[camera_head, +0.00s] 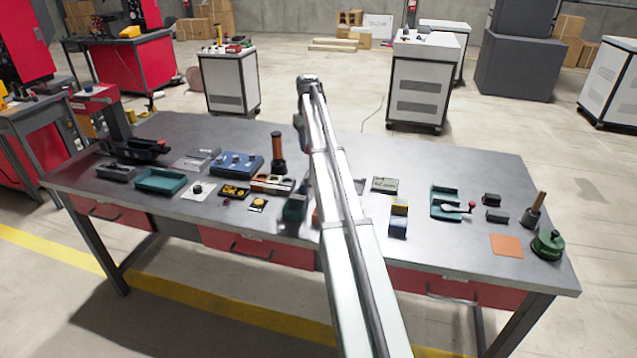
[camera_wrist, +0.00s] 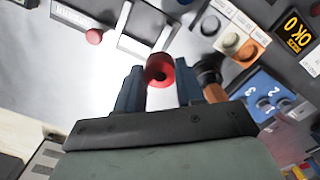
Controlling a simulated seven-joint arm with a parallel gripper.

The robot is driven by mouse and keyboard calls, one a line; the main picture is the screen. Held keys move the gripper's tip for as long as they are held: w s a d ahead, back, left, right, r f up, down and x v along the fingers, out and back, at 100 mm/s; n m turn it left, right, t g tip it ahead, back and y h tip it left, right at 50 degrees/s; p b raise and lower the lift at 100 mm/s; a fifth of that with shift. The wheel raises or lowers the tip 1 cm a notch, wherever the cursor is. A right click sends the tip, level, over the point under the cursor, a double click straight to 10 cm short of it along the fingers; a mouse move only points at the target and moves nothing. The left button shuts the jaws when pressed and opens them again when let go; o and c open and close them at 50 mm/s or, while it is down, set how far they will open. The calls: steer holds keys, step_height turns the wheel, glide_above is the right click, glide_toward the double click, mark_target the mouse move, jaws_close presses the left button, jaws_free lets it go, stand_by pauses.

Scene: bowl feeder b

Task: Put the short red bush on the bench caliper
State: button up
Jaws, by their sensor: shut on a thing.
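My gripper (camera_wrist: 157,92) is shut on the short red bush (camera_wrist: 159,69) in the wrist view. The bush is a small red ring with a dark hole, held between the two blue-grey fingertips. A grey piece with pale lettering (camera_wrist: 75,14) and a red knob (camera_wrist: 93,36) lies to the upper left, beside a pale framed piece (camera_wrist: 150,27). One of these may be the bench caliper, but I cannot tell which. The bush appears apart from both. In the head view, my arm hides the gripper tips and bush.
A wooden-handled tool (camera_head: 278,150) stands close to the gripper; its handle shows in the wrist view (camera_wrist: 214,93). A numbered blue block (camera_head: 237,163), a teal tray (camera_head: 161,181) and a black-and-yellow piece (camera_head: 234,190) lie left. A green-based item (camera_head: 446,203) lies right.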

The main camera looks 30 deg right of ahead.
steer(key=shift+s+d+f+n, duration=0.35)
steer(key=shift+s+f+n, duration=0.15)
steer(key=shift+f+n, duration=1.15)
steer(key=shift+s+d+f+n, duration=0.4)
steer(key=shift+f+n, duration=0.9)
steer(key=shift+f, duration=0.7)
steer(key=shift+s+d+f+n, duration=0.3)
steer(key=shift+s+f+n, duration=0.25)
steer(key=shift+f+n, duration=1.1)
steer(key=shift+f, duration=0.3)
steer(key=o, duration=1.1)
steer(key=shift+m, duration=0.3)
steer(key=shift+o, duration=0.2)
step_height(320, 180, up, 12)
steer(key=shift+r, duration=0.15)
